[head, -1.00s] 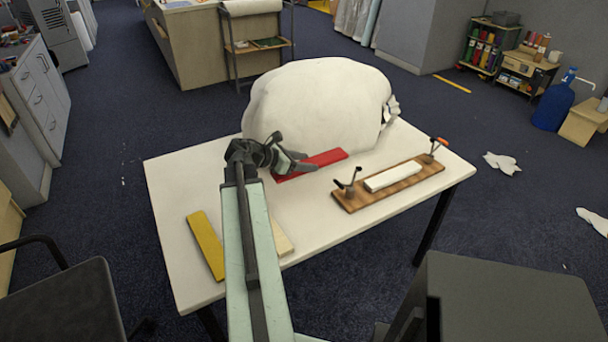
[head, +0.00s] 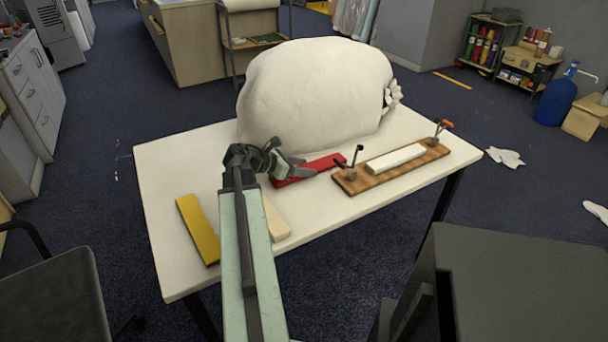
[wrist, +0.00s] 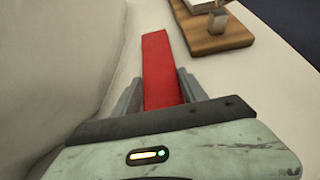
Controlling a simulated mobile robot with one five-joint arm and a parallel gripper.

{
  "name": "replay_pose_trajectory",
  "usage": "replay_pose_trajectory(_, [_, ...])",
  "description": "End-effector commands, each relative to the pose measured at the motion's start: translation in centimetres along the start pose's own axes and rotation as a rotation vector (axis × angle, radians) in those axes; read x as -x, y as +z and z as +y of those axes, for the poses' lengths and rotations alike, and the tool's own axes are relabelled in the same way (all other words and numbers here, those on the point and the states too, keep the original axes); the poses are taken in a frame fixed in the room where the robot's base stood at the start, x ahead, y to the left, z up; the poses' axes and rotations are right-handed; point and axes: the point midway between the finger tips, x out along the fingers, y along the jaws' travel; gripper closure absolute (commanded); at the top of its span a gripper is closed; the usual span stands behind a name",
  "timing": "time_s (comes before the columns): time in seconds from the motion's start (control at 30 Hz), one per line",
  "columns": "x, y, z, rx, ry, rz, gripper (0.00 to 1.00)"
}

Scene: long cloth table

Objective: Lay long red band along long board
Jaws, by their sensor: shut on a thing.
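The long red band (head: 322,166) is a flat red strip in front of the large white bundle. My gripper (head: 290,168) is shut on its left part. In the wrist view the red band (wrist: 161,65) runs straight out from between the two fingers (wrist: 160,95). Whether it touches the cloth cannot be told. The long wooden board (head: 354,186) lies to the right of the band, with a white strip (head: 396,158) along its middle and a clamp at each end. Part of the board also shows in the wrist view (wrist: 217,42).
The large white bundle (head: 312,95) stands close behind the band and my gripper. A yellow strip (head: 198,229) and a cream strip (head: 275,219) lie at the table's front left, beside my arm. The table (head: 160,180) is bare at the left and between strips and board.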

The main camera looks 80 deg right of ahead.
Motion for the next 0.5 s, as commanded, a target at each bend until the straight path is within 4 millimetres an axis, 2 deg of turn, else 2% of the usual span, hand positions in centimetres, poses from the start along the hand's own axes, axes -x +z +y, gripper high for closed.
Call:
replay_pose_trajectory(0.23, [-0.21,-0.33,-0.02,0.000,-0.001,0.000,0.97])
replay_pose_trajectory(0.27, [-0.13,-0.17,-0.02,0.000,-0.001,0.000,0.42])
replay_pose_trajectory(0.3, [-0.12,-0.14,-0.03,0.000,-0.001,0.000,0.31])
replay_pose_trajectory(0.5, [-0.14,-0.12,-0.04,-0.001,-0.001,0.000,0.28])
